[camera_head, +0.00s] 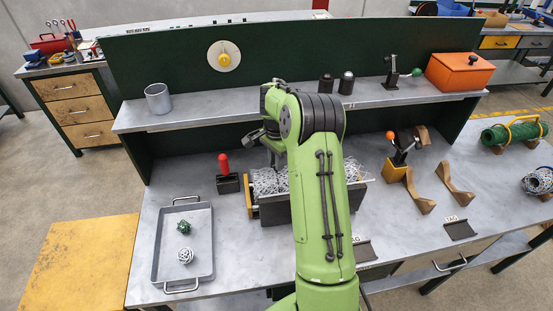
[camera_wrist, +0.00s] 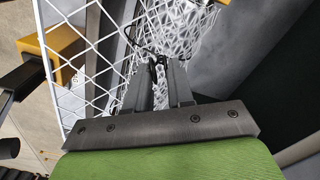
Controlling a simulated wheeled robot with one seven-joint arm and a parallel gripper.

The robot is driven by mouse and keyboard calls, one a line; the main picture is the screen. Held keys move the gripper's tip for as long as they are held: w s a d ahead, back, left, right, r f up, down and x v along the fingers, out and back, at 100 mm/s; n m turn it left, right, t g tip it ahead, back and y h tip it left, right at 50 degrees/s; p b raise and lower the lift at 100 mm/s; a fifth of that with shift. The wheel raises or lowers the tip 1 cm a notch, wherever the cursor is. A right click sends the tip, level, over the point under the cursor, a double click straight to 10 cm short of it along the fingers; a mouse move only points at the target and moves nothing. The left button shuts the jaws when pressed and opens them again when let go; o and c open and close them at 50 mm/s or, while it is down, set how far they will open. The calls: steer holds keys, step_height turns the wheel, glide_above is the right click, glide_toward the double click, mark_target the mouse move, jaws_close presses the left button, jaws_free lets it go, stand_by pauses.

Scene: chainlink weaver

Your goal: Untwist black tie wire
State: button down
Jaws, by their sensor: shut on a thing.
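In the wrist view my gripper (camera_wrist: 160,66) points at the white chain-link mesh (camera_wrist: 185,30), its two dark fingers close together at the tips. A thin black tie wire (camera_wrist: 143,48) shows at the fingertips, against the mesh, and my gripper is shut on it. How the wire is twisted is too small to tell. In the head view the mesh (camera_head: 268,180) lies in a dark holder (camera_head: 275,214) on the bench, partly hidden behind my green arm. My fingertips are hidden or too small to make out there.
A grey tray (camera_head: 158,255) with a green and a white wire ball is at left. A red-handled tool (camera_head: 225,170) stands beside the holder. At right are an orange-knobbed lever (camera_head: 392,140) and wooden brackets (camera_head: 420,200). A shelf (camera_head: 200,112) runs behind, carrying an orange box (camera_head: 458,75).

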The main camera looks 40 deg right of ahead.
steer(key=n, duration=0.5)
steer(key=shift+n+p, duration=0.3)
steer(key=shift+p, duration=0.05)
steer(key=n, duration=1.6)
steer(key=n+b, duration=0.1)
steer(key=n, duration=0.4)
steer(key=shift+n+b, duration=0.4)
steer(key=n+b, duration=0.2)
steer(key=n, duration=0.3)
steer(key=shift+f, duration=0.1)
steer(key=n+b, duration=0.2)
steer(key=n, duration=0.3)
steer(key=shift+n+b, duration=0.3)
steer(key=shift+n, duration=0.1)
steer(key=n+b, duration=0.2)
steer(key=n, duration=0.2)
steer(key=shift+n, duration=0.4)
